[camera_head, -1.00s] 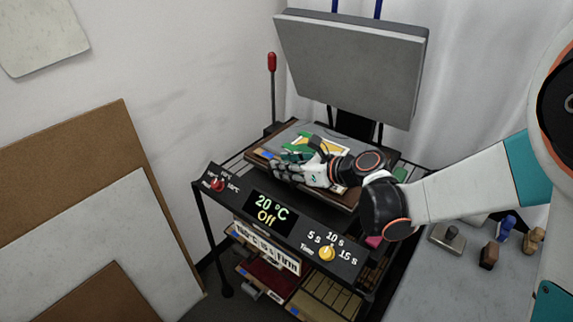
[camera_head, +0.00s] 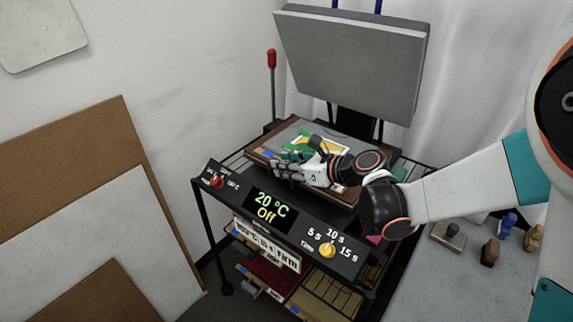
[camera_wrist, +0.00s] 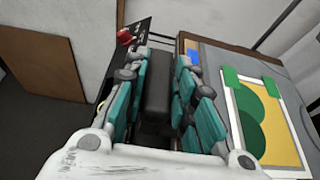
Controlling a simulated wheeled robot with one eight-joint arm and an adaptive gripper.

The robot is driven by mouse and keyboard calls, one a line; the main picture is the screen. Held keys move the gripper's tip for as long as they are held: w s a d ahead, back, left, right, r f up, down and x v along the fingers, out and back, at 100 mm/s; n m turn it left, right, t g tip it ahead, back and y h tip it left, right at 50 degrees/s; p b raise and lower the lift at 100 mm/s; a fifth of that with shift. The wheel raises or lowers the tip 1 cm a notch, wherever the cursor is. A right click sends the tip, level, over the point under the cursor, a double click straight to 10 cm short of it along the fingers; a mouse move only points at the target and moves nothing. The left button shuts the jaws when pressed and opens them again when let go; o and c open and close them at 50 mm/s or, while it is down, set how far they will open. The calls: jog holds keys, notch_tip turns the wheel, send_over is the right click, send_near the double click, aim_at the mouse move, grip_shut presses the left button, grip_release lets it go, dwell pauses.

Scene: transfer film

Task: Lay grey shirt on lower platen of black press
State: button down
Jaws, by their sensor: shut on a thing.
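The black press has a raised grey upper platen (camera_head: 350,60). Below it, a flat grey piece, seemingly the grey shirt (camera_head: 292,133), lies on a brown board (camera_head: 256,158) over the lower platen area; the lower platen itself is hidden. A green and yellow film (camera_wrist: 272,122) with green tape tabs lies on the grey piece. My gripper (camera_head: 282,170) is low at the board's front edge. In the wrist view its fingers are shut around a dark block (camera_wrist: 158,85). I cannot tell whether that block is joined to the board.
The press's front panel (camera_head: 268,208) reads 20 °C and Off, with a red knob and a yellow knob (camera_head: 327,250). A red-tipped lever (camera_head: 271,60) stands at the left. Boards (camera_head: 90,220) lean on the left wall. A side table (camera_head: 440,275) holds several small stamps.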

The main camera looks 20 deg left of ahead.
jog(key=c, duration=1.2)
grip_release()
jog(key=shift+c, duration=0.2)
jog(key=shift+d, duration=0.1)
jog(key=s+d+r+n+h, duration=0.1)
jog(key=s+d+n+h, duration=0.3)
jog(key=s+d+n, duration=0.3)
jog(key=s+d+r+n+t+h, duration=0.1)
jog(key=s+d+n+h, duration=0.3)
jog(key=d, duration=1.3)
jog(key=s+d+r+n+h, duration=0.3)
jog(key=s+d+n+h, duration=0.1)
jog(key=s+d+n, duration=0.7)
jog(key=shift+s+d+t, duration=0.4)
jog(key=shift+s+d, duration=0.1)
jog(key=shift+d, duration=0.05)
